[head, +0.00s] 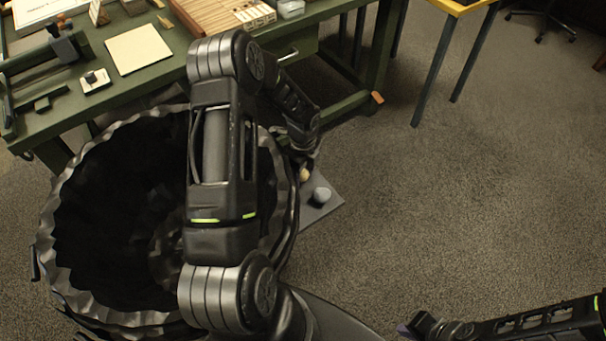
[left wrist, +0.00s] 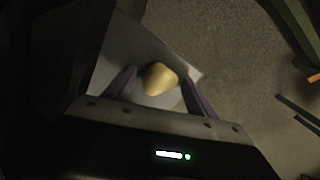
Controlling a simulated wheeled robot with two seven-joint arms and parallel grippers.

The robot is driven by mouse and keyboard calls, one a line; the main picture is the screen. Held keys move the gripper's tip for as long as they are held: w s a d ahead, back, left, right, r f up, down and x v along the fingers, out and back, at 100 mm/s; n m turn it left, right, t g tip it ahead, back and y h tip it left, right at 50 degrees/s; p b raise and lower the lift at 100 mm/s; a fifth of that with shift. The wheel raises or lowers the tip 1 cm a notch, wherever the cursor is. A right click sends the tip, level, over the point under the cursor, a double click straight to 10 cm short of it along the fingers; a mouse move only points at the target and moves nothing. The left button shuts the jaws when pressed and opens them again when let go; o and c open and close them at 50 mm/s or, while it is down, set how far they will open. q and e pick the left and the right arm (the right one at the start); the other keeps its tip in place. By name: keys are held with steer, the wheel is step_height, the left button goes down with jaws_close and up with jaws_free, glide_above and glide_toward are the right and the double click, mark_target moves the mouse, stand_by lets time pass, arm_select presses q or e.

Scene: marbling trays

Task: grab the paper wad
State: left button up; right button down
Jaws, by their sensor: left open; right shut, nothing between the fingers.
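A tan, rounded lump that looks like the paper wad (left wrist: 160,78) lies between the open fingers of my left gripper (left wrist: 157,80) in the left wrist view. I cannot tell whether the fingers touch it. In the head view a small tan lump (head: 304,174) shows just below my left gripper (head: 302,165), whose fingers are mostly hidden. Both are over a grey board (head: 322,211) on the floor; it also shows in the left wrist view (left wrist: 112,62). My right gripper (head: 408,330) is shut and empty at the bottom right of the head view.
A large bin with a black liner (head: 75,195) stands left of the board, partly behind my left arm. A green workbench (head: 150,72) is behind.

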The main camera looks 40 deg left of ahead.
arm_select(q)
steer(key=shift+c, duration=0.4)
steer(key=c, duration=1.3)
steer(key=shift+c, duration=0.2)
step_height(320, 180, up, 10)
